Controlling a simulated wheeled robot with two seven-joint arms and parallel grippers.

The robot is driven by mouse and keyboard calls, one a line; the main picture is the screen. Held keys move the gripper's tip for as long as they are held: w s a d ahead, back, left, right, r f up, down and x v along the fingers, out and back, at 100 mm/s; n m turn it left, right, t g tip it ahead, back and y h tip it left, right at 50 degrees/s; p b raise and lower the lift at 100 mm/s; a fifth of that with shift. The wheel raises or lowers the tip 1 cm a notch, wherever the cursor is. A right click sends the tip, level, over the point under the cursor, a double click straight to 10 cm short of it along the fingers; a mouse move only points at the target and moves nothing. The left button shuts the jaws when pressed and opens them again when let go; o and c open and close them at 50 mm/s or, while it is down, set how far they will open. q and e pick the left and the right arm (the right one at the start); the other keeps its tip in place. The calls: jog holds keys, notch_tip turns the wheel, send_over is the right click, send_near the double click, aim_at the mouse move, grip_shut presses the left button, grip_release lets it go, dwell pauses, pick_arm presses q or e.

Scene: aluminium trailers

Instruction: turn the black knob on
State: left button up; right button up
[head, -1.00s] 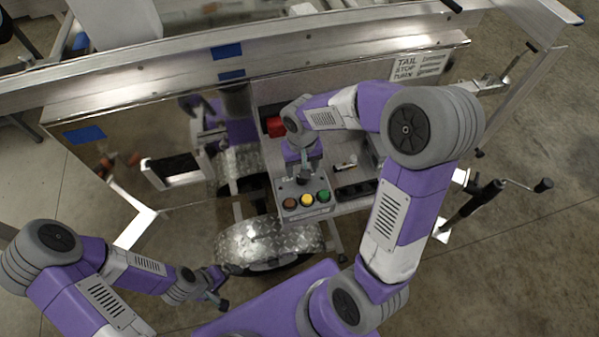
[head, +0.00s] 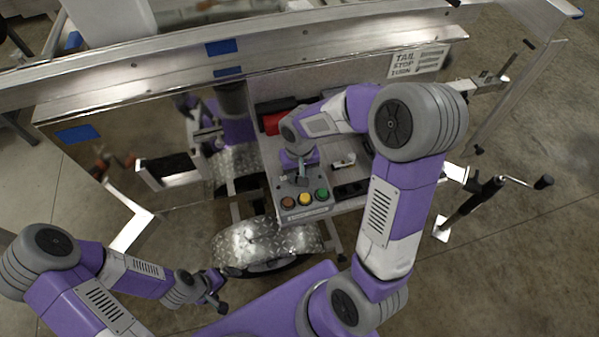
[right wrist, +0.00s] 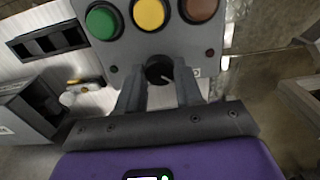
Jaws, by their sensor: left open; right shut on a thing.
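The control box (head: 318,211) is a grey panel on the trailer's shelf, with an orange-brown, a yellow and a green button along its near edge. The black knob (right wrist: 159,70) is round with a pale pointer line and sits on this panel below the yellow button in the right wrist view. My right gripper (right wrist: 160,84) is shut on the knob, one finger on each side of it. In the head view my right gripper (head: 303,178) reaches down over the panel and largely hides the knob. My left gripper (head: 217,298) is open and empty, low at the left, away from the panel.
A red item (head: 272,123) lies on the shelf behind my right wrist. A small white and yellow object (right wrist: 75,97) and a black slotted strip (right wrist: 48,43) are beside the panel. A diamond-plate fender (head: 262,241) stands in front. Floor at the right is mostly free.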

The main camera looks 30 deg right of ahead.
jog(key=shift+m, duration=0.4)
jog(key=m, duration=0.3)
jog(key=shift+m+b, duration=0.3)
jog(key=shift+b, duration=0.05)
jog(key=m, duration=0.4)
jog(key=shift+r, duration=0.1)
jog(key=m+p, duration=0.2)
jog(key=m, duration=0.3)
jog(key=shift+m+p, duration=1.55)
jog(key=shift+m, duration=0.75)
jog(key=o, duration=1)
jog(key=shift+o, duration=0.2)
